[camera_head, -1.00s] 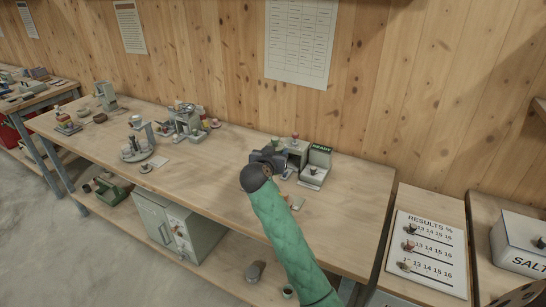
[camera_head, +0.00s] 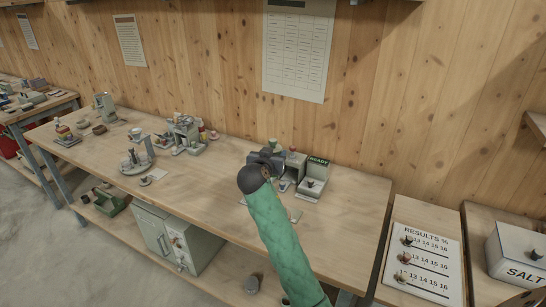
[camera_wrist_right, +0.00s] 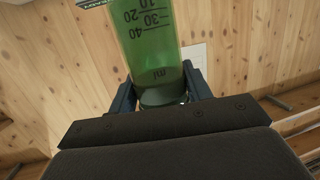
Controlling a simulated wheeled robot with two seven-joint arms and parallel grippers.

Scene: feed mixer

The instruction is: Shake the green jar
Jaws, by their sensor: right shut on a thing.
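The green jar (camera_wrist_right: 152,50) shows in the right wrist view as a clear green cylinder with dark millilitre marks, which read upside down in the picture. My right gripper (camera_wrist_right: 160,88) has a dark blue finger on each side of its end and is shut on it. In the head view my right gripper (camera_head: 267,159) is over the rear right part of the bench, seen from behind. The jar cannot be made out there; the gripper and wrist block the view. My left gripper is not in view.
Close to my right gripper stand a grey box labelled READY (camera_head: 314,180) and a grey device with a red knob. A ring-shaped stand (camera_head: 137,163) and a grey apparatus (camera_head: 186,135) are further left on the bench (camera_head: 350,215). The bench's front right is clear.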

